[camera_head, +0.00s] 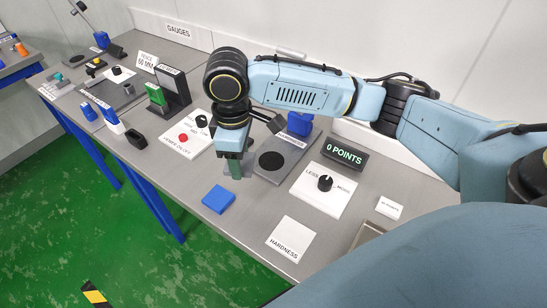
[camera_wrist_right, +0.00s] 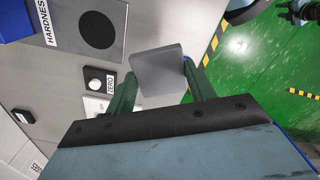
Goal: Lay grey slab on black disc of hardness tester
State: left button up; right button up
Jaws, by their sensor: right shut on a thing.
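The grey slab (camera_wrist_right: 158,74) is a flat square plate with rounded corners. My right gripper (camera_head: 235,176) is shut on it, with the slab between its green fingers in the right wrist view. The hardness tester (camera_head: 298,150) has a grey base, a blue part and a round black disc (camera_head: 271,161). The disc also shows bare in the right wrist view (camera_wrist_right: 98,30). My right gripper is left of the disc in the head view, with the slab apart from it. My left gripper is not in view.
A blue block (camera_head: 218,199) and a white HARDNESS card (camera_head: 290,239) lie toward the table's front. A dial panel (camera_head: 322,189) and a 0 POINTS display (camera_head: 344,151) stand right of the tester. A white panel with a red button (camera_head: 183,138) is on the left.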

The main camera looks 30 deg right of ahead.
jog(key=a+f+n, duration=0.1)
jog(key=n, duration=0.4)
jog(key=a+f+n, duration=0.1)
jog(key=f+n, duration=0.1)
jog(key=n, duration=0.3)
jog(key=s+a+f+n, duration=0.1)
jog(key=a+f+n, duration=0.1)
jog(key=n, duration=0.4)
jog(key=shift+f, duration=0.2)
jog(key=n, duration=0.1)
jog(key=f+n, duration=0.1)
jog(key=n, duration=0.1)
jog(key=a+n, duration=0.1)
jog(key=n, duration=0.1)
jog(key=shift+s+a+f, duration=0.1)
jog(key=shift+s+f, duration=0.15)
jog(key=shift+d+f, duration=0.1)
jog(key=shift+d, duration=0.1)
send_over(272, 161)
jog(key=shift+a+b, duration=0.25)
jog(key=shift+b, duration=0.1)
jog(key=shift+d+f, duration=0.15)
jog(key=shift+f, duration=0.7)
jog(key=shift+d+f, duration=0.1)
jog(key=shift+f, duration=0.75)
jog(key=shift+f, duration=0.1)
jog(key=o, duration=1.1)
jog(key=shift+f+n, duration=0.1)
jog(key=shift+n, duration=0.2)
